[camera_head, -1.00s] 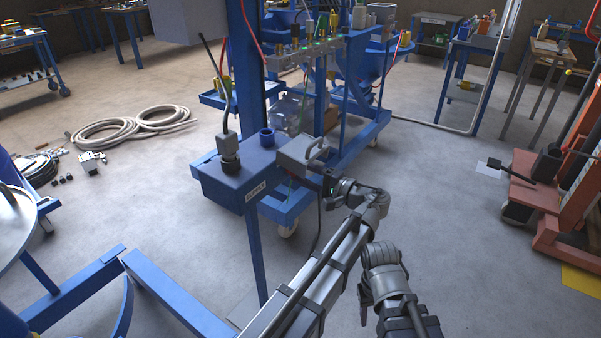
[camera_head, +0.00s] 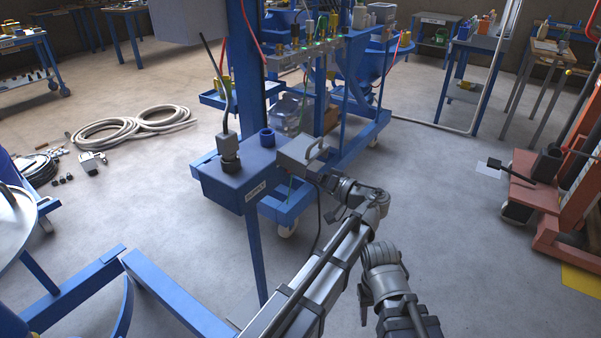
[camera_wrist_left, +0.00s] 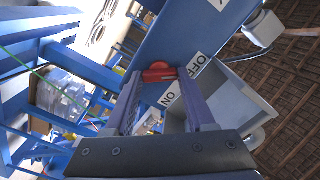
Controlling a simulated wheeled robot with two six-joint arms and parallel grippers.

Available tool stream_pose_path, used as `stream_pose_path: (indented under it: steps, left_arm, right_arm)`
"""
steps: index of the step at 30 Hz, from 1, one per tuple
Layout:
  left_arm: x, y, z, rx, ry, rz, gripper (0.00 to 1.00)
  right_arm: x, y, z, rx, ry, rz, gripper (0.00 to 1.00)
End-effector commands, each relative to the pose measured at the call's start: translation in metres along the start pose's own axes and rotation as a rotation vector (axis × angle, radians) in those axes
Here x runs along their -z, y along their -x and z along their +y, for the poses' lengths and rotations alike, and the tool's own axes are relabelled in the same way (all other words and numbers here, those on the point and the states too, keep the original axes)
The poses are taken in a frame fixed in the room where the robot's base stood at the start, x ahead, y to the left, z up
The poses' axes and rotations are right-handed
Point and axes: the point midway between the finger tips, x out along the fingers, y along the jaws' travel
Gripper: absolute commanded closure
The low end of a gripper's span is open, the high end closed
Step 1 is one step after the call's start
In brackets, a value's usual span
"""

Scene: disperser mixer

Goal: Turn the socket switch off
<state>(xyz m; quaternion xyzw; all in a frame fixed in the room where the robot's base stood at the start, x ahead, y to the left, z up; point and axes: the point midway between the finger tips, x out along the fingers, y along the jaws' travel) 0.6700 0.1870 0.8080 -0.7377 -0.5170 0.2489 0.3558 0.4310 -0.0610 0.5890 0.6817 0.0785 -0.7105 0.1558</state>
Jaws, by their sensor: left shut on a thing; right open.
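The red socket switch (camera_wrist_left: 160,72) is on a blue surface beside a white ON/OFF label (camera_wrist_left: 182,80) in the left wrist view. My left gripper (camera_wrist_left: 163,84) is shut on the red switch, with a finger on each side of it. In the head view my left arm reaches to the blue bench, and the switch and fingertips cannot be made out there. My right gripper (camera_head: 364,302) is open and empty, low over the floor and away from the bench.
A blue frame (camera_head: 180,300) stands front left.

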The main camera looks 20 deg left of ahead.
Motion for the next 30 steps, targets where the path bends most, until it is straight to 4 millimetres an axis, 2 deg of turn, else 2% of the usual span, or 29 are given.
stream_pose_path:
  steps: [19, 20, 27, 30]
  left_arm:
    - [-0.0015, 0.0006, 0.0005, -0.003, 0.043, -0.004, 1.0]
    - [-0.0015, 0.0006, 0.0004, -0.003, 0.043, -0.004, 0.42]
    - [-0.0008, 0.0003, 0.0003, -0.001, 0.042, -0.002, 0.15]
    - [-0.0006, 0.0002, 0.0002, -0.001, 0.041, -0.001, 0.15]
  right_arm:
    - [0.0, -0.0003, 0.0, 0.0, 0.0, 0.0, 0.5]
    - [0.0, -0.0003, 0.0, 0.0, 0.0, 0.0, 0.5]
    - [0.0, -0.0002, 0.0, 0.0, 0.0, 0.0, 0.5]
    - [0.0, -0.0001, 0.0, 0.0, 0.0, 0.0, 0.5]
